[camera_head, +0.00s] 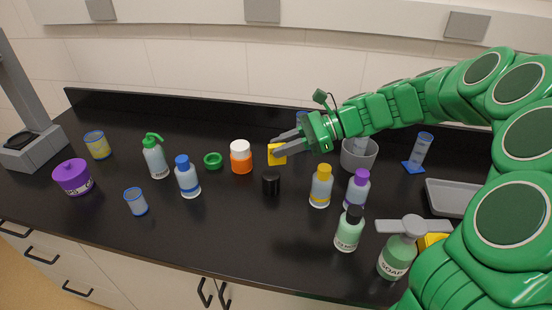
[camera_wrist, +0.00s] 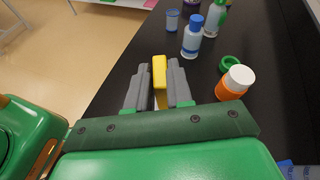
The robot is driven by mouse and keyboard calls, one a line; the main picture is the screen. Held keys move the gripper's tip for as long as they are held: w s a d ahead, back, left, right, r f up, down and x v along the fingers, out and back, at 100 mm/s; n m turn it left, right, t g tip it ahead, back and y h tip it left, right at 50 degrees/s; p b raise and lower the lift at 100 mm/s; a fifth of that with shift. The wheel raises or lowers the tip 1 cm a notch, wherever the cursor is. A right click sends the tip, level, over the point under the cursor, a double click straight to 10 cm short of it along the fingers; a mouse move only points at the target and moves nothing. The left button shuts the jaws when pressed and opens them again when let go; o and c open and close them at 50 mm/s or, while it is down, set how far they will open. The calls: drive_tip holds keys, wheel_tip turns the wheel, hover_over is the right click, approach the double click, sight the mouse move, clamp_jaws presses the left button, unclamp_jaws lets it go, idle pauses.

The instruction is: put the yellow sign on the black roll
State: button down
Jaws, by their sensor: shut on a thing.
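The yellow sign (camera_head: 277,154) is a small flat yellow piece held at the tip of my gripper (camera_head: 281,145), above the counter. In the wrist view the sign (camera_wrist: 159,74) shows edge-on between the two grey fingers of my gripper (camera_wrist: 158,82), which are shut on it. The black roll (camera_head: 271,183) is a short dark cylinder standing upright on the black counter. In the head view it is just below and slightly left of the sign, with a gap between them. In the wrist view I cannot make out the roll.
An orange bottle with a white cap (camera_head: 241,158) stands left of the roll, and a yellow-capped bottle (camera_head: 321,186) stands to its right. A green ring (camera_head: 213,160) and a blue-capped bottle (camera_head: 187,177) are further left. A grey bowl (camera_head: 359,154) is behind right. The counter in front of the roll is clear.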

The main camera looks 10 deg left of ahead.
drive_tip(key=shift+w+a+f, duration=0.55)
drive_tip(key=shift+w+f, duration=0.55)
drive_tip(key=shift+f, duration=0.05)
drive_tip(key=shift+w+a+f, duration=0.5)
drive_tip(key=shift+w+f, duration=0.6)
drive_tip(key=shift+w+a+f, duration=0.55)
drive_tip(key=shift+w+f, duration=0.55)
drive_tip(key=shift+f, duration=0.05)
drive_tip(key=shift+w+f, duration=0.1)
drive_tip(key=shift+f, duration=0.1)
drive_tip(key=shift+w+f, duration=0.1)
drive_tip(key=shift+f, duration=1.4)
drive_tip(key=shift+f, duration=0.15)
drive_tip(key=c, duration=1)
unclamp_jaws()
